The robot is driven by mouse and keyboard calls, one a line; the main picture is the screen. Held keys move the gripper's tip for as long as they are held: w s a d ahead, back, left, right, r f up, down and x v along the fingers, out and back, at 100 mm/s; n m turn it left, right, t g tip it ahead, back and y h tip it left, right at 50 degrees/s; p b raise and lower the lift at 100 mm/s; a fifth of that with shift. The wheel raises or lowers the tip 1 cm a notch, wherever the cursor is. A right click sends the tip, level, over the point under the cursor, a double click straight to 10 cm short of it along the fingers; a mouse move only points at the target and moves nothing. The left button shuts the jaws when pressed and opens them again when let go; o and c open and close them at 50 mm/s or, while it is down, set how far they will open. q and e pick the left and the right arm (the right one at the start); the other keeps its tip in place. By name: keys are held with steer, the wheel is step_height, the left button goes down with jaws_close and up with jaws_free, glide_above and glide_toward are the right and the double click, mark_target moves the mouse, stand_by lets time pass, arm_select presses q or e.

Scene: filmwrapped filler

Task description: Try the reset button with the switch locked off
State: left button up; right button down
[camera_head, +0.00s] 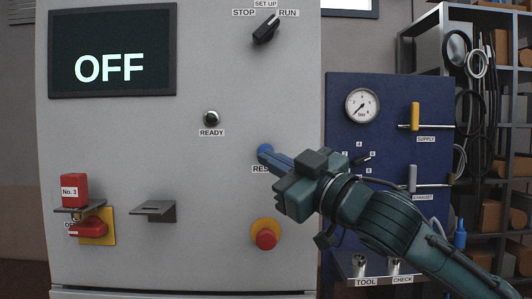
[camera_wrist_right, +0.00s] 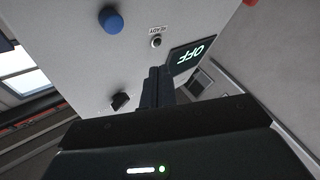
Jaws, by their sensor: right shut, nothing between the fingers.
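The blue reset button (camera_head: 264,150) is on the grey cabinet front; its label is partly hidden by my right gripper (camera_head: 279,164). The button also shows in the right wrist view (camera_wrist_right: 110,19), up and left of the fingertips (camera_wrist_right: 157,72). My right gripper is shut and empty, its tips close to the button; I cannot tell whether they touch it. The red switch handle (camera_head: 88,228) lies roughly level on a yellow plate (camera_head: 108,222). A red lock marked No. 3 (camera_head: 73,188) stands just above it at a small bracket; how its shackle runs is unclear. My left gripper is out of view.
The display (camera_head: 110,68) reads OFF and the READY lamp (camera_head: 211,118) looks dark. The selector knob (camera_head: 265,29) points towards RUN. A red stop button (camera_head: 265,239) sits below my gripper, and an empty bracket (camera_head: 154,209) juts out left of it. A blue gauge panel (camera_head: 342,105) stands right.

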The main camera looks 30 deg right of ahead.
arm_select(q)
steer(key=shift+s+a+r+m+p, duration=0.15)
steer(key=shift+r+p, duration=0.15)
steer(key=shift+p, duration=0.3)
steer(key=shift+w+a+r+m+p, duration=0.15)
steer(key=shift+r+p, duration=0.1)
steer(key=shift+p, duration=0.3)
arm_select(e)
steer(key=w+d, duration=0.4)
steer(key=w, duration=0.2)
steer(key=shift+w, duration=0.4)
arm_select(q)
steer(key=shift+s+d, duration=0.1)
arm_select(e)
steer(key=shift+d, duration=0.1)
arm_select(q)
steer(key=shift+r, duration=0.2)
arm_select(e)
steer(key=shift+w, duration=0.15)
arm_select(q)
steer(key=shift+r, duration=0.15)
arm_select(e)
steer(key=shift+w+d, duration=0.2)
steer(key=shift+w, duration=0.05)
